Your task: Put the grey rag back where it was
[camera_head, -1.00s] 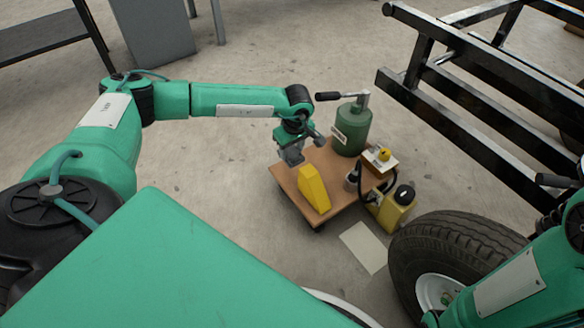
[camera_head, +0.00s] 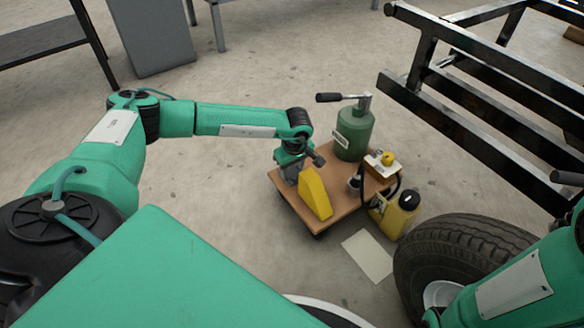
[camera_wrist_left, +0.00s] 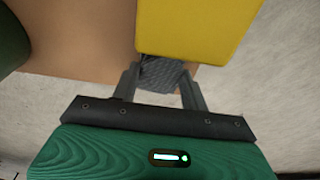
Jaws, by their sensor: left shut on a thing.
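My left gripper (camera_head: 288,176) is low at the left edge of the brown wheeled board (camera_head: 340,213), just behind the yellow wedge block (camera_head: 314,194). In the left wrist view its two fingers (camera_wrist_left: 160,80) are closed on the grey rag (camera_wrist_left: 162,72), a dark grey textured piece beside the yellow block (camera_wrist_left: 195,25). The rag is over or on the board's edge; I cannot tell if it touches the board. In the head view the rag is not clearly told apart from the gripper. My right arm shows at the lower right, but its gripper is out of view.
A green bottle jack (camera_head: 354,132) stands at the back of the board, with a small box with a yellow top (camera_head: 381,166) beside it. A yellow canister (camera_head: 400,216) is at the right.

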